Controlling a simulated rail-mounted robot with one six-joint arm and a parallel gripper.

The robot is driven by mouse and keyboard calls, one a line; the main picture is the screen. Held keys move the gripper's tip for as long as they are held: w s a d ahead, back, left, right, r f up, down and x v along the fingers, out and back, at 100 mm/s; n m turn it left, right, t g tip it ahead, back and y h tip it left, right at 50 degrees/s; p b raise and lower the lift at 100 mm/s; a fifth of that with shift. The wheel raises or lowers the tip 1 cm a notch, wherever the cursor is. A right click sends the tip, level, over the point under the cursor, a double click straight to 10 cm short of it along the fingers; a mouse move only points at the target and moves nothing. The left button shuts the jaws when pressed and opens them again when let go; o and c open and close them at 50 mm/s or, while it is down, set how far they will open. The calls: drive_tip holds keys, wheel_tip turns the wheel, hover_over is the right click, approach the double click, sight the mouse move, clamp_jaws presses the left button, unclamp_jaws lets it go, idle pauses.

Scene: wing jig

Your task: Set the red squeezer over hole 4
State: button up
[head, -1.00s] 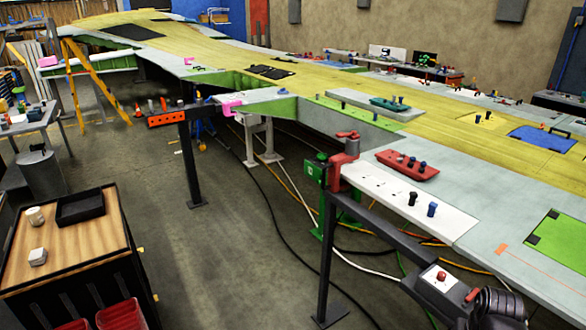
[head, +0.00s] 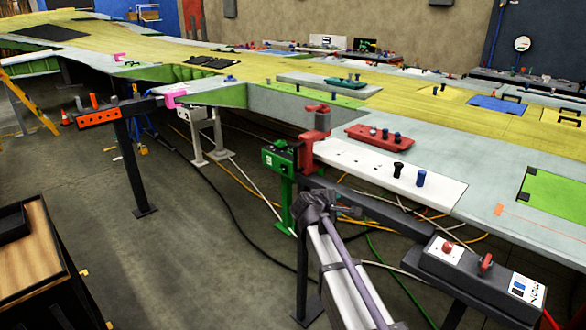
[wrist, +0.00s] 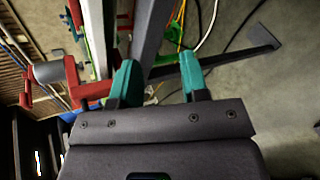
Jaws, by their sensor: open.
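The red squeezer (head: 318,140) stands at the left end of the white strip (head: 440,190), with a red handle on top. It also appears at the left of the wrist view (wrist: 74,82), with a grey cylinder beside it. Several small dark holes run along the strip, but no hole numbers can be read. A black peg (head: 397,170) and a blue peg (head: 420,178) stand farther right on it. My gripper (wrist: 160,75) has two teal fingers spread apart with nothing between them. In the head view its arm end is below the squeezer, apart from it.
A dark rail (head: 370,200) runs below the strip to a control box (head: 480,275) with a red button. A green stand (head: 281,170) is left of the squeezer. A red tray (head: 380,138) lies behind the strip. The floor at left centre is clear.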

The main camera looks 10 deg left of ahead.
drive_tip(key=w+a+r+n+t+y+b, duration=0.1)
drive_tip(key=w+a+n+t, duration=0.2)
drive_tip(key=w+a+n, duration=0.35)
drive_tip(key=n+t+y, duration=0.4)
drive_tip(key=n, duration=0.8)
approach(295, 156)
drive_tip(key=w, duration=1)
drive_tip(key=shift+w+d, duration=0.4)
clamp_jaws()
